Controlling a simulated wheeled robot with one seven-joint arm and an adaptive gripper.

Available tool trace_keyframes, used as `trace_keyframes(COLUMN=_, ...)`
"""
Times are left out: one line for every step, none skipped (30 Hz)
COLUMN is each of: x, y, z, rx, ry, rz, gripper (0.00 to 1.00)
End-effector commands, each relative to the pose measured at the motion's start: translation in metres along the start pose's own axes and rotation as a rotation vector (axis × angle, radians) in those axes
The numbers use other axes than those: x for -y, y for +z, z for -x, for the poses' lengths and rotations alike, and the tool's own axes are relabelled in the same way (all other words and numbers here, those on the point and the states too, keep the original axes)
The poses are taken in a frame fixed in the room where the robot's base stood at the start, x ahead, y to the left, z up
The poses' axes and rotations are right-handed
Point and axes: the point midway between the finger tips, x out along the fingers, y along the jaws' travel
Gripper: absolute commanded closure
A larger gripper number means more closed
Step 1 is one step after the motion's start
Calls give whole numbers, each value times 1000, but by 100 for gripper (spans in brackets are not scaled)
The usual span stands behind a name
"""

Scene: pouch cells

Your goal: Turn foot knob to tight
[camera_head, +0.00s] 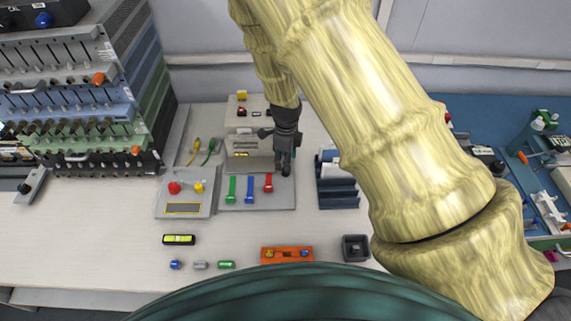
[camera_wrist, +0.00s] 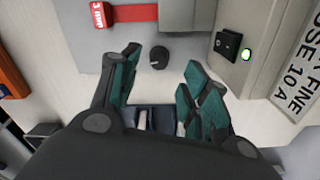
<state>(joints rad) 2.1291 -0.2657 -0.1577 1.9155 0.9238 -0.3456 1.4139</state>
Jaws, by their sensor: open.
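A round black knob (camera_wrist: 159,57) stands on a light grey plate in the wrist view, just ahead of and between my spread fingertips. I take it for the foot knob. A small mark shows on its top, but I cannot read its setting. My gripper (camera_wrist: 163,66) is open, with one teal-padded finger on each side of the knob's line and a visible gap on both sides. In the head view my gripper (camera_head: 285,166) points down over the right part of the grey plate (camera_head: 262,205) and hides the knob.
A red lever tagged "3 mm" (camera_wrist: 128,14) lies left of the knob; green (camera_head: 232,189) and blue (camera_head: 249,190) levers stand further left. A pale box with a black switch (camera_wrist: 228,43) is close on the right. A dark blue rack (camera_head: 338,188) stands right of the plate.

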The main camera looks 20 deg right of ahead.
Motion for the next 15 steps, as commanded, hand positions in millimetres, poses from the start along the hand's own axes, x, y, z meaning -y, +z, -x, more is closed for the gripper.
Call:
trace_keyframes(x=1, y=1, z=10, rx=1, ry=-2, rz=1, gripper=54)
trace_keyframes(x=1, y=1, z=14, rx=1, ry=-3, rz=1, gripper=54)
trace_keyframes(x=1, y=0, z=20, rx=0, ry=-2, rz=2, gripper=54)
trace_keyframes(x=1, y=0, z=25, rx=0, ry=-2, rz=1, gripper=54)
trace_keyframes(x=1, y=0, z=30, rx=0, ry=-2, rz=1, gripper=54)
trace_keyframes(x=1, y=0, z=36, rx=0, ry=-2, rz=1, gripper=54)
trace_keyframes(x=1, y=0, z=40, rx=0, ry=-3, rz=0, gripper=54)
trace_keyframes(x=1, y=0, z=45, rx=1, ry=-3, rz=0, gripper=54)
trace_keyframes(x=1, y=0, z=50, rx=0, ry=-3, rz=0, gripper=54)
trace_keyframes(x=1, y=0, z=53, rx=0, ry=-2, rz=0, gripper=54)
trace_keyframes(x=1, y=0, z=57, rx=0, ry=-2, rz=1, gripper=54)
trace_keyframes(x=1, y=0, z=61, rx=0, ry=-3, rz=1, gripper=54)
trace_keyframes(x=1, y=0, z=64, rx=0, ry=-3, rz=1, gripper=54)
trace_keyframes(x=1, y=0, z=66, rx=0, ry=-2, rz=1, gripper=54)
trace_keyframes(x=1, y=0, z=68, rx=-1, ry=-1, rz=1, gripper=54)
